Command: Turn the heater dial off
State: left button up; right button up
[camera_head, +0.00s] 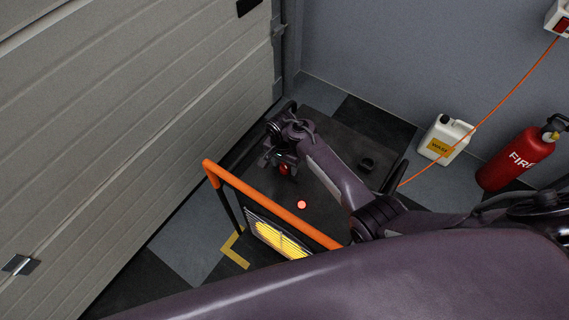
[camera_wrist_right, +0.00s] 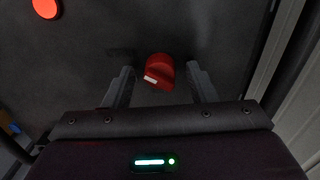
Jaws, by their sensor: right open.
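The heater has an orange tube handle (camera_head: 275,208), a yellow glowing grille (camera_head: 275,236) and a dark top panel (camera_head: 325,215). Its red dial (camera_head: 284,170) shows just below my right gripper (camera_head: 279,160) in the head view. My right gripper (camera_wrist_right: 160,84) is open, with one finger on each side of the dial and gaps visible. Contact is not visible. A red light (camera_wrist_right: 46,8) glows on the panel. My left gripper is not in view.
A ribbed garage door (camera_head: 120,130) stands at the left. A white jug (camera_head: 445,139) and a red fire extinguisher (camera_head: 518,157) stand along the grey wall at the right. An orange cord (camera_head: 500,92) runs from a wall box (camera_head: 560,18) towards the heater.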

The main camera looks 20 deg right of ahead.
jog(key=c, duration=1)
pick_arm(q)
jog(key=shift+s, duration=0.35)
pick_arm(e)
jog(key=shift+o, duration=0.2)
